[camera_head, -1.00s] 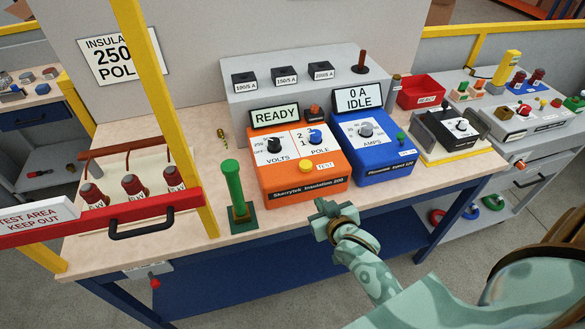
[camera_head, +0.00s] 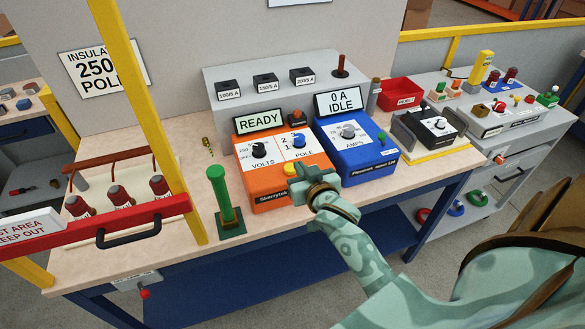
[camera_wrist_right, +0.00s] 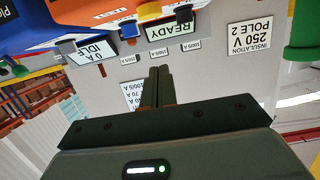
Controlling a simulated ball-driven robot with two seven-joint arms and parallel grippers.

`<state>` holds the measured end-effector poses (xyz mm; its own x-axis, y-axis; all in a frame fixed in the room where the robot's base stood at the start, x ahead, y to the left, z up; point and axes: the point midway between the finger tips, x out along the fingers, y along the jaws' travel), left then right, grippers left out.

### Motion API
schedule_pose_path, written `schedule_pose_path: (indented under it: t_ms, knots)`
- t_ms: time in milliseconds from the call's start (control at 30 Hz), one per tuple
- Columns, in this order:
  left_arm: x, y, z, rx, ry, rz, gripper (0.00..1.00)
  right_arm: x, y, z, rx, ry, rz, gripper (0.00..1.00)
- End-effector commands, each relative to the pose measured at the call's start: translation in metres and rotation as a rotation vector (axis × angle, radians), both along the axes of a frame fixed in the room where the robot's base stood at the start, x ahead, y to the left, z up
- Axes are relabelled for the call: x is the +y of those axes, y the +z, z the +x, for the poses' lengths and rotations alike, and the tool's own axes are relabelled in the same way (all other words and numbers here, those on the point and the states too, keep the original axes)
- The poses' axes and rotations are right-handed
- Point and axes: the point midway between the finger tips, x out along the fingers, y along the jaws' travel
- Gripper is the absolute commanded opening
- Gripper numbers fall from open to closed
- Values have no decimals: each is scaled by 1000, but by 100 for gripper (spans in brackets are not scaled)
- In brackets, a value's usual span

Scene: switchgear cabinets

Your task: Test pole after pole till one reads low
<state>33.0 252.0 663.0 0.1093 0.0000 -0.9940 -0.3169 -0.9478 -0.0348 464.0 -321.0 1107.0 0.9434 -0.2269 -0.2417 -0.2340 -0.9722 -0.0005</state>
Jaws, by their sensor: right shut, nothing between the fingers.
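The orange insulation tester (camera_head: 272,192) stands on the bench and its display (camera_head: 259,122) reads READY. It has a black VOLTS knob (camera_head: 259,150), a blue POLE knob (camera_head: 299,141) and a yellow TEST button (camera_head: 290,169). My right gripper (camera_head: 298,181) is shut and empty at the tester's front right, close to the button; contact cannot be told. Its fingers (camera_wrist_right: 157,87) point toward the upside-down tester in the wrist view. The sign (camera_wrist_right: 249,40) there reads INSULATION 250 V POLE 2. Red-topped poles (camera_head: 117,196) stand behind the red barrier at left. My left gripper is out of view.
A blue current injector (camera_head: 355,160) showing 0 A IDLE stands right of the tester. A green post (camera_head: 222,190) stands to its left. A grey block (camera_head: 270,88) lies behind both. The red barrier (camera_head: 90,228) and yellow frame (camera_head: 150,115) close off the left.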

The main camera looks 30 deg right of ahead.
Motion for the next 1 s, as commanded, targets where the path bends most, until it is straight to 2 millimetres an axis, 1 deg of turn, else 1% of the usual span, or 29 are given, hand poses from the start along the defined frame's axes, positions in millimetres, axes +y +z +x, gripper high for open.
schedule_pose_path:
  t_ms: [33,100,300,400,533,700,1000]
  knots:
    - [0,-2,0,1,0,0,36,-3,-3,11,-1,0,-2,0]
    - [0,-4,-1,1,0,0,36,-6,-7,26,0,1,-3,0]
    - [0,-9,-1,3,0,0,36,-16,-17,65,0,0,-2,0]
    - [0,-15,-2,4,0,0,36,-14,-38,61,4,0,1,0]
    - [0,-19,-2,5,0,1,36,-14,-51,61,3,0,0,0]
    - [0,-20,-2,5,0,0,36,-14,-56,61,1,1,0,0]
    - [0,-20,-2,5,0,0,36,-14,-57,61,1,1,0,0]
